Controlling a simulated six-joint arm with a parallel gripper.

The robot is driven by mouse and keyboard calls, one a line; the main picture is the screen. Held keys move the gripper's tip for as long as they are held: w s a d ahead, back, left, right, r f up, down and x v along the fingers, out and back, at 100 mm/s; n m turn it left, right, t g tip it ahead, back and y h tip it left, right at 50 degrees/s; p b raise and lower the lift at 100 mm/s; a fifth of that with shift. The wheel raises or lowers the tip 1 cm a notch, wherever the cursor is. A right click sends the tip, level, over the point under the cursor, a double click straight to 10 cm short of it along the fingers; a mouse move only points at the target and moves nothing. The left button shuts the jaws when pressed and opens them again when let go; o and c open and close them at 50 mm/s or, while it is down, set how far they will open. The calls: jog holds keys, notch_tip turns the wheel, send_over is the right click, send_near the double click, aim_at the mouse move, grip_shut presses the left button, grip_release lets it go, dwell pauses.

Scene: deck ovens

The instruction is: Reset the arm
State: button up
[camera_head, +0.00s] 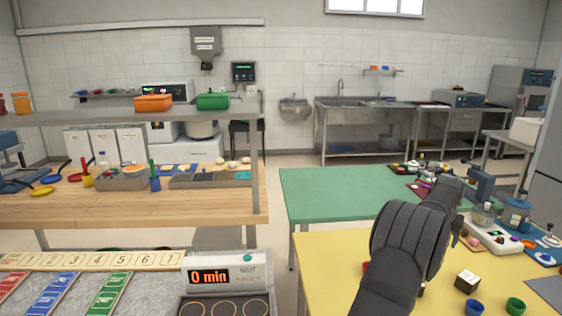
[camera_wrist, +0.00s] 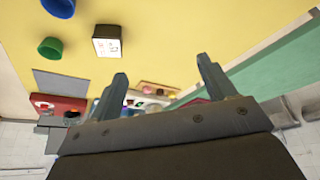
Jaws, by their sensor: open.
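My arm (camera_head: 405,245) reaches up from the bottom of the head view over the yellow table (camera_head: 330,270). My gripper (camera_wrist: 162,72) shows in the wrist view with its two grey fingers spread wide apart. Nothing is between the fingers. The yellow table top (camera_wrist: 190,30) fills the upper part of that view, and the fingers touch nothing that I can see. In the head view I cannot clearly make out the fingertips among the objects behind the arm.
A dark cube with a pale printed face (camera_head: 467,281), a blue cup (camera_head: 474,307) and a green cup (camera_head: 515,306) stand on the yellow table, right of my arm. A green table (camera_head: 330,190) lies behind. A timer reading "0 min" (camera_head: 215,275) is at lower left.

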jog(key=w+a+n, duration=0.2)
jog(key=w+a, duration=0.4)
jog(key=a, duration=0.4)
jog(key=shift+w+a+n+t+y, duration=0.2)
jog(key=shift+a+n+t+y, duration=0.1)
jog(key=shift+n+t+y, duration=0.1)
